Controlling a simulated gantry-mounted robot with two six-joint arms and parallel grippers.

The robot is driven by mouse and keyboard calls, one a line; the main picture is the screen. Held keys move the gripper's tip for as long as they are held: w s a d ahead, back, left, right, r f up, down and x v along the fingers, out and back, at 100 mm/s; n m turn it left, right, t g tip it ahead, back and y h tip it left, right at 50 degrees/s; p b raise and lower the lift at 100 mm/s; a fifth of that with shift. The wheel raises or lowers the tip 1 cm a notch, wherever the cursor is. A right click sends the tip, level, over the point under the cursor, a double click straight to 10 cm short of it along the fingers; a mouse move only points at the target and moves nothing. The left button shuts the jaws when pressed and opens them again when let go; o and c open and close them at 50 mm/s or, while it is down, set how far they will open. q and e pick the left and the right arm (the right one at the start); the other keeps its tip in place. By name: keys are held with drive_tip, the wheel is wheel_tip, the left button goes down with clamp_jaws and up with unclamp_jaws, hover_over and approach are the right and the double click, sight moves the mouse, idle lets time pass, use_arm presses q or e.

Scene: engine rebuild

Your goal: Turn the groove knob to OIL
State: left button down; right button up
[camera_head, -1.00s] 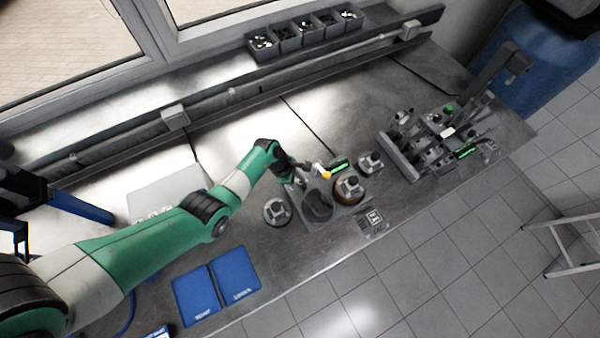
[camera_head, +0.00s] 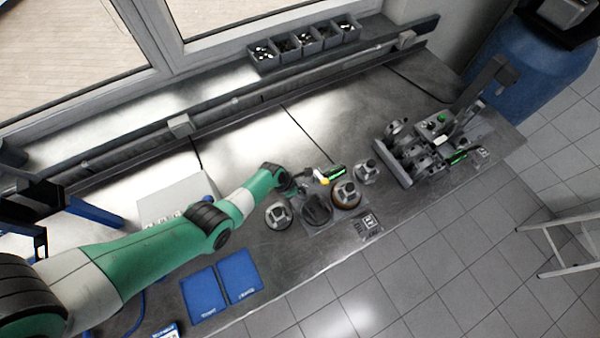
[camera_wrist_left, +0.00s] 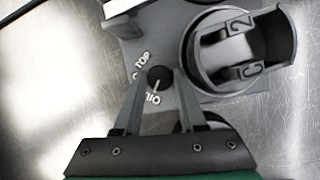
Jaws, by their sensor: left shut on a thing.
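The groove knob (camera_wrist_left: 160,78) is a small black round knob on a grey fixture plate (camera_wrist_left: 120,28) in the left wrist view. Its pale pointer line runs down toward the OIL lettering (camera_wrist_left: 152,99). The TOP lettering (camera_wrist_left: 142,60) is at its upper left, and another mark between them is partly hidden. My left gripper (camera_wrist_left: 161,80) is shut on the knob, one finger on each side. In the head view, my left gripper (camera_head: 302,186) is over the fixture, and the knob is too small to make out. My right gripper is not in view.
A dark curved holder marked C and 2 (camera_wrist_left: 240,48) stands right of the knob. Round parts (camera_head: 278,214) flank the fixture. Blue booklets (camera_head: 222,284) lie near the bench front, a clamp assembly (camera_head: 425,150) stands to the right, and small bins (camera_head: 305,42) line the back.

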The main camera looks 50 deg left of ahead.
use_arm(q)
drive_tip(key=shift+c, duration=2.4)
unclamp_jaws()
